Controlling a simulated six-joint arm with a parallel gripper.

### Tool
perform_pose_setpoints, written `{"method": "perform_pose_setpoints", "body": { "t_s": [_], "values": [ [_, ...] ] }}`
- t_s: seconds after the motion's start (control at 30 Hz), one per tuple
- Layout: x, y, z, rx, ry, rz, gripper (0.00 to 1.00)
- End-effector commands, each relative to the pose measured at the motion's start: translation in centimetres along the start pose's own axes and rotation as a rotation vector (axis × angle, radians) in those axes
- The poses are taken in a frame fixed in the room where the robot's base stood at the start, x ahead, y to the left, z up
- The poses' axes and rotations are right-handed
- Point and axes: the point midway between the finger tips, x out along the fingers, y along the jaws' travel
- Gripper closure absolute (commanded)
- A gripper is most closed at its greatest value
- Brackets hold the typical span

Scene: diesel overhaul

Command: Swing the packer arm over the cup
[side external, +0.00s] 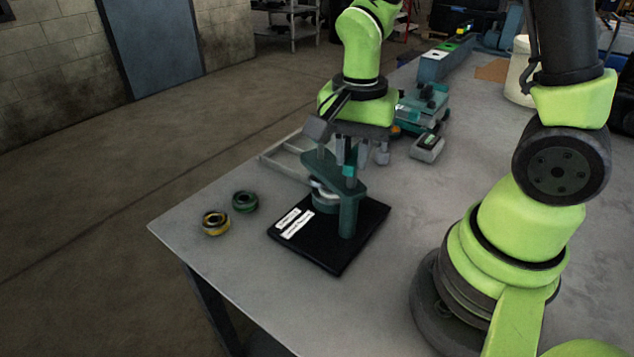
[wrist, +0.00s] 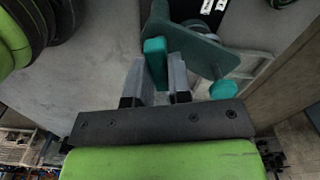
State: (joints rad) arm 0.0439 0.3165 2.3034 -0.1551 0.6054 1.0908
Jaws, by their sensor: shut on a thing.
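The packer arm (side external: 335,176) is a dark green plate on top of an upright green post (side external: 348,217). The cup (side external: 325,198), green with a pale ring at its top, stands on the black base beside the post. In the side view the arm's plate appears above the cup and hides part of it; I cannot tell whether it is centred. My gripper (wrist: 157,68) is shut on the teal handle (wrist: 155,50) on the arm.
The black base (side external: 318,258) with white labels sits near the table's left edge. A yellow-black ring (side external: 216,222) and a green ring (side external: 245,201) lie left of it. A grey frame (side external: 283,158) lies behind. A small grey device (side external: 427,148) stands beyond. The front table is clear.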

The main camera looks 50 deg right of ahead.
Motion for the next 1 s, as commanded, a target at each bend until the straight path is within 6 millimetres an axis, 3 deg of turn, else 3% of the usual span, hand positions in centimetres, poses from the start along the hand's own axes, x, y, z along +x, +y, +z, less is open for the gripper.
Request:
{"method": "perform_pose_setpoints", "body": {
  "t_s": [0.27, 0.5, 0.8, 0.83, 1.0],
  "values": [
    [-0.09, -0.07, 0.02, 0.015, 0.0, -0.003, 1.0],
    [-0.09, -0.08, 0.02, 0.272, 0.0, -0.004, 1.0],
    [-0.09, -0.08, 0.02, 0.235, 0.0, -0.004, 1.0],
    [-0.09, -0.08, 0.02, 0.235, 0.0, -0.004, 0.79],
    [-0.06, -0.06, 0.01, 0.234, 0.0, -0.003, 0.77]
  ]
}}
